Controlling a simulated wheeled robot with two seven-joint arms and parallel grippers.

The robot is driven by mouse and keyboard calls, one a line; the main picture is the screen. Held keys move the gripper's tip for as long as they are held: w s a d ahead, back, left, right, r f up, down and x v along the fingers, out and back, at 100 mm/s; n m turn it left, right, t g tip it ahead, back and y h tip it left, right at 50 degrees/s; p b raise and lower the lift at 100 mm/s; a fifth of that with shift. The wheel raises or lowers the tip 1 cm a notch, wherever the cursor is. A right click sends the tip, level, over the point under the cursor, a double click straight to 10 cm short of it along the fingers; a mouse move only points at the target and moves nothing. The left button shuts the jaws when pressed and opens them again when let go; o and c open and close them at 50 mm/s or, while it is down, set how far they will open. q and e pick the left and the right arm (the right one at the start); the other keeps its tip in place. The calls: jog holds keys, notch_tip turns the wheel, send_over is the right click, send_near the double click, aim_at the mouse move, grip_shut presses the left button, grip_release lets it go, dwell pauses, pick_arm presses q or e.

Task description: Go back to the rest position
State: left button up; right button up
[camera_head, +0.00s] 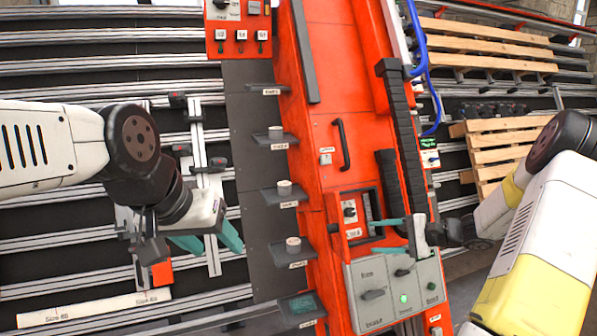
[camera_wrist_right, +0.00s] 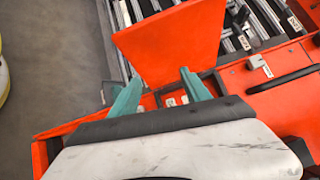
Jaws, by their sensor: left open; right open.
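My left gripper (camera_head: 212,243) has teal fingers. They are spread apart and empty, over the rails left of the dark shelf strip. My right gripper (camera_head: 388,224) is in front of the orange-red cabinet (camera_head: 325,140), close to a recessed panel with a small switch (camera_head: 350,210). In the right wrist view its two teal fingers (camera_wrist_right: 160,92) stand apart with nothing between them. An orange-red surface lies beyond them. I cannot tell whether the right fingers touch the cabinet.
A grey control box (camera_head: 395,290) with knobs and a green button sits below the right gripper. Small labelled shelves (camera_head: 285,195) jut from the dark strip. Wooden pallets (camera_head: 500,145) lie at right, and a blue hose (camera_head: 420,60) hangs beside the cabinet. Metal rails fill the left.

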jog(key=s+a+r+n+g+h, duration=0.4)
jog(key=s+a+r+n+h, duration=0.15)
jog(key=s+a+r, duration=0.45)
jog(key=s+r+n+t+h, duration=0.2)
jog(key=s+r+n, duration=0.1)
jog(key=s, duration=0.5)
jog(key=s+d+r+n+t+h, duration=0.1)
jog(key=s+r+n+h, duration=0.2)
jog(key=s, duration=0.6)
jog(key=shift+r+t, duration=0.4)
jog(key=shift+r, duration=0.3)
jog(key=shift+s, duration=0.1)
